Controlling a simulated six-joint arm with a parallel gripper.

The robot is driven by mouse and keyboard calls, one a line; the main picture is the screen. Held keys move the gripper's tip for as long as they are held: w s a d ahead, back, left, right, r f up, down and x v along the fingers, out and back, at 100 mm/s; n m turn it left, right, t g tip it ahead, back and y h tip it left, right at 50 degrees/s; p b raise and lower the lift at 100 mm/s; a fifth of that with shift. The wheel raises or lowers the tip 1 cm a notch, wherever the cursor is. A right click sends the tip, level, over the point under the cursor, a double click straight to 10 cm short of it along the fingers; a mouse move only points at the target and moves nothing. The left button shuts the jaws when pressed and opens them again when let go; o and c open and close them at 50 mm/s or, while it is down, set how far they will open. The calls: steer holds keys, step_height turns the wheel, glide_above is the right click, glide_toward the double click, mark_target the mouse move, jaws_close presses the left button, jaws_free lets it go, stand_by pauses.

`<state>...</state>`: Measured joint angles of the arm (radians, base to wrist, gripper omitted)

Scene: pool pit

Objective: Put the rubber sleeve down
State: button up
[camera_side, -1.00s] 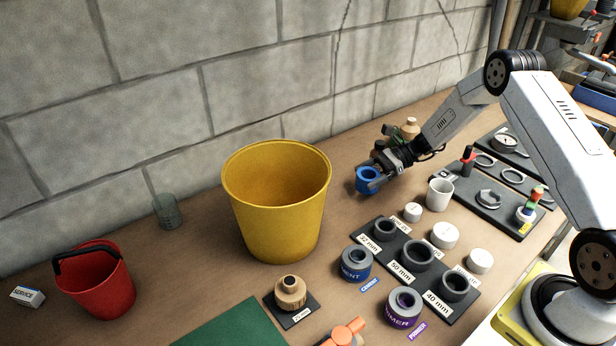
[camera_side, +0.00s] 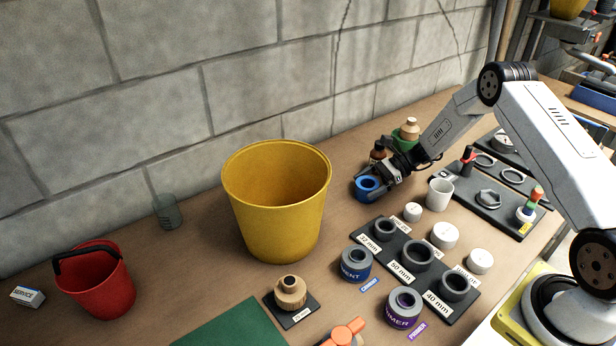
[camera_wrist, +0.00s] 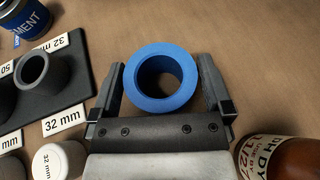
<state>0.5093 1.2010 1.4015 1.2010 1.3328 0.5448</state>
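The rubber sleeve is a short, thick blue ring (camera_side: 362,195), at or very close to the brown bench top, right of the yellow bucket. In the wrist view the blue sleeve (camera_wrist: 137,88) has its round opening facing the camera, with bench showing through it. My gripper (camera_side: 374,183) reaches down to it from the upper right. In the wrist view its two fingers lie close along the left and right sides of the sleeve, and my gripper (camera_wrist: 161,78) looks shut on it. Whether its underside touches the bench is hard to tell.
A brown bottle (camera_wrist: 278,158) stands close to the right finger. The black fitting rack (camera_side: 404,270), a white cup (camera_side: 440,194) and white caps stand toward the front. The yellow bucket (camera_side: 277,215) is to the left. Bench between bucket and sleeve is clear.

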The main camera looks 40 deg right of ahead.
steer(key=shift+r, duration=0.15)
steer(key=v, duration=1.2)
stand_by(0.5)
steer(key=shift+a+r+n+g, duration=0.15)
steer(key=shift+a+n+g, duration=0.15)
steer(key=shift+a, duration=0.15)
steer(key=s+a+r+n+h, duration=0.4)
steer(key=s+a+n+h, duration=0.2)
steer(key=s+a+n, duration=0.3)
steer(key=s+a+r+n+g+h, duration=0.1)
steer(key=s+a+r+n+h, duration=0.3)
steer(key=n, duration=0.8)
steer(key=shift+s+a+h, duration=1.4)
steer(key=shift+s+a, duration=0.95)
steer(key=shift+a, duration=0.5)
